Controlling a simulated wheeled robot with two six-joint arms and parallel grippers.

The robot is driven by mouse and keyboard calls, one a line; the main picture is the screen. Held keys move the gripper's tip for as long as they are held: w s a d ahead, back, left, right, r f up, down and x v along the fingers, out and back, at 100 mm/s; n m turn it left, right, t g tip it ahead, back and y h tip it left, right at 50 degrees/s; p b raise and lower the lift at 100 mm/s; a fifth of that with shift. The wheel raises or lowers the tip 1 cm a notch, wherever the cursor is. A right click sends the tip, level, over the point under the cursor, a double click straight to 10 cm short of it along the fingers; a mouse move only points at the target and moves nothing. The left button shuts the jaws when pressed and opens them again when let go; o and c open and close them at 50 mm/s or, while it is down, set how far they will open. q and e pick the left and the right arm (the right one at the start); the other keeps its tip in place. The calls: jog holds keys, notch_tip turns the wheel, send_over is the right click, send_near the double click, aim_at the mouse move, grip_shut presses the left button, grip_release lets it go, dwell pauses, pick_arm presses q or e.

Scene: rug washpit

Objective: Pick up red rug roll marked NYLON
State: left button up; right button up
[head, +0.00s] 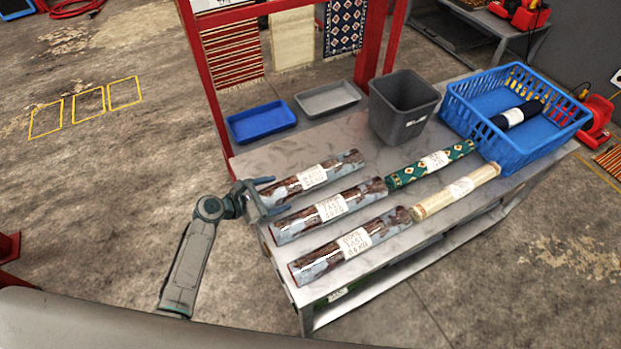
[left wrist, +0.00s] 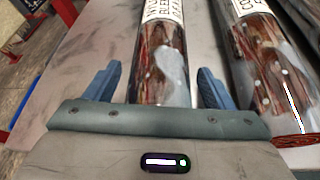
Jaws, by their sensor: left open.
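Three plastic-wrapped reddish-brown rug rolls lie side by side on the grey table: the back roll (head: 343,162), the middle roll (head: 292,226) and the front roll (head: 385,224). Each has a white label, but I cannot read NYLON on any. My left gripper (head: 278,194) is open and empty at the left end of the back roll. In the left wrist view, my open left gripper (left wrist: 158,85) has one wrapped roll (left wrist: 165,62) lying in line between its fingers. Another wrapped roll (left wrist: 268,75) with a red spiral end lies to its right. My right gripper is not in view.
A green patterned roll (head: 405,174) and a cream roll (head: 430,206) lie at the right. Behind stand a blue tray (head: 240,132), a grey tray (head: 305,104), a grey bin (head: 392,120) and a blue basket (head: 530,155) holding a dark roll. A red post (head: 207,85) rises behind the table.

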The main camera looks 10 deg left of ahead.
pick_arm(q)
jog(key=c, duration=1.3)
jog(key=shift+r, duration=0.1)
jog(key=shift+c, duration=1.1)
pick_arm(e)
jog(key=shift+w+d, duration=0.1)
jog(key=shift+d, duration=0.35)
